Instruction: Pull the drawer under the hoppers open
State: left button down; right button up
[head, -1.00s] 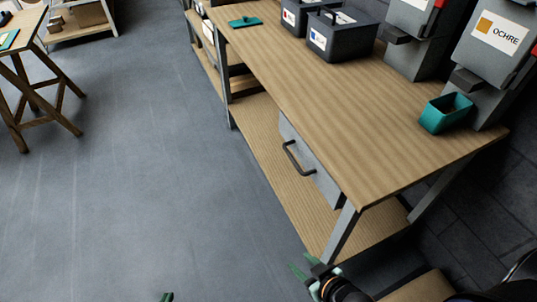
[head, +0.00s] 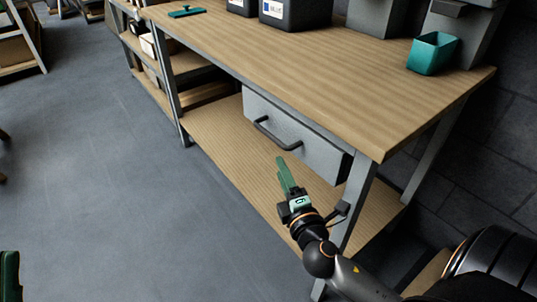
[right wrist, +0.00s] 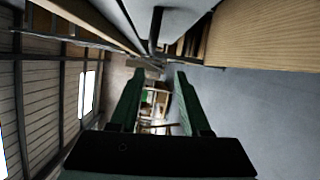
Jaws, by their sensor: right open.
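The grey drawer (head: 300,138) hangs under the worktop and looks shut. Its dark bar handle (head: 276,139) is on the front face. My right gripper (head: 283,170) is below the handle in the head view, its green fingers pointing up towards it, apart from it. In the right wrist view the two green fingers (right wrist: 155,100) are spread with nothing between them. A dark bar that looks like the handle (right wrist: 155,32) shows above the fingertips there. A green and dark piece at the lower left edge looks like my left gripper (head: 10,275), mostly cut off.
The wooden worktop (head: 330,75) carries a teal bin (head: 432,54), dark boxes (head: 296,12) and grey hoppers. A lower shelf (head: 225,135) and a grey table leg (head: 357,200) are close to my right arm.

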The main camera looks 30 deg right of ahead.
aim_at(269, 133)
jog(key=shift+n+t+h, duration=0.3)
jog(key=x, duration=0.8)
jog(key=r+b+x, duration=0.1)
jog(key=x, duration=0.4)
jog(key=shift+s, duration=0.1)
grip_shut()
dwell(1.0)
